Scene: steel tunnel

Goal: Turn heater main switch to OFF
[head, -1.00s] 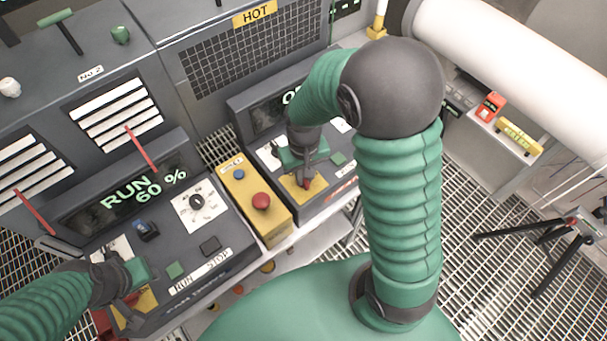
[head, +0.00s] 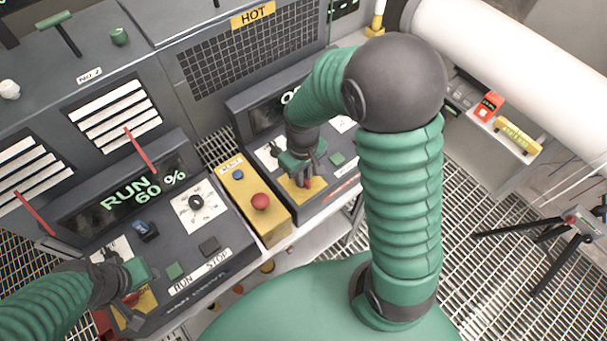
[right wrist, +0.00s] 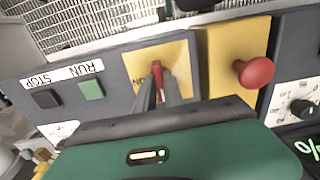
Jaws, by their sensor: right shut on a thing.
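The heater main switch is a small red handle (right wrist: 157,68) on a yellow plate (right wrist: 183,53) of the right console. My right gripper (right wrist: 158,82) is shut on this handle, with one finger on each side of it. In the head view my right gripper (head: 305,180) is low over the same yellow plate (head: 318,187) and hides most of the handle. The right console's display (head: 262,112) is mostly covered by my right arm; only the start of a word beginning with O shows. My left gripper (head: 131,301) is at a red switch on the left console; its fingers are unclear.
The left console's display (head: 143,187) reads RUN 60 %. A yellow box (head: 240,200) with a red mushroom button (head: 260,202) stands between the consoles, close beside my right gripper. A white pipe (head: 510,65) runs at upper right. A tripod (head: 560,230) stands on the grating.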

